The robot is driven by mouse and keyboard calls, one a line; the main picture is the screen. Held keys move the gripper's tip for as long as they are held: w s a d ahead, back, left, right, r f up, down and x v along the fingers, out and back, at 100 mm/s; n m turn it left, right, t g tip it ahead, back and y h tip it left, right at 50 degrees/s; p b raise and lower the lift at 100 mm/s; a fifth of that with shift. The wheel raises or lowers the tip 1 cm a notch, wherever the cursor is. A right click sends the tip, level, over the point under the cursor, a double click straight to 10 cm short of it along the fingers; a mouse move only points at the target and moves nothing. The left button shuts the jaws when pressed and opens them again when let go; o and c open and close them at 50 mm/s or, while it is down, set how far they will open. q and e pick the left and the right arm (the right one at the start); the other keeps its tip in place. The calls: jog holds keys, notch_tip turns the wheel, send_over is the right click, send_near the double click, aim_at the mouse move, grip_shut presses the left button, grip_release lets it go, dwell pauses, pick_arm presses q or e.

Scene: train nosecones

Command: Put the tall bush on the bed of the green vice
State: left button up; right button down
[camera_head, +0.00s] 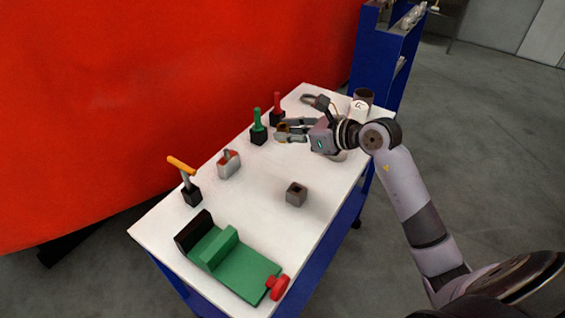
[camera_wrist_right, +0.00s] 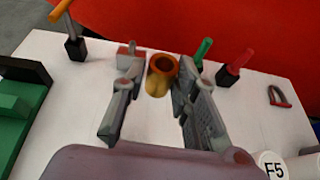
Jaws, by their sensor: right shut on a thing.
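The tall bush is a brass-orange hollow cylinder (camera_wrist_right: 160,77), seen in the wrist view between the fingertips with its open end up. In the head view it shows small and partly hidden at the fingertips (camera_head: 283,130). My right gripper (camera_head: 281,130) is shut on the bush, held over the far part of the white table; it also shows in the wrist view (camera_wrist_right: 153,92). The green vice (camera_head: 240,270) lies at the near end of the table, apart from the gripper, with a black end block and a red handle. Its edge also shows in the wrist view (camera_wrist_right: 18,110). My left gripper is not in view.
A grey block with a square hole (camera_head: 296,195) sits mid-table. Along the far left edge stand an orange-handled tool (camera_head: 182,166), a grey-red box (camera_head: 228,165), a green-handled tool (camera_head: 257,124) and a red-handled tool (camera_head: 277,107). The white table (camera_head: 255,190) is clear around the block.

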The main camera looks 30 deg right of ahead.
aim_at(293, 163)
jog(key=w+d+r+m+t+h, duration=0.1)
jog(key=w+d+r+m+h, duration=0.25)
jog(key=w+d, duration=0.35)
jog(key=f, duration=0.6)
jog(key=a+f, duration=0.1)
jog(key=f, duration=0.6)
jog(key=f+b, duration=0.1)
jog(key=f, duration=0.5)
jog(key=shift+w+a+f, duration=0.2)
jog(key=shift+w+f, duration=0.15)
jog(key=shift+f, duration=0.05)
jog(key=shift+n, duration=0.25)
jog(key=shift+f, duration=0.15)
jog(key=c, duration=1.3)
grip_release()
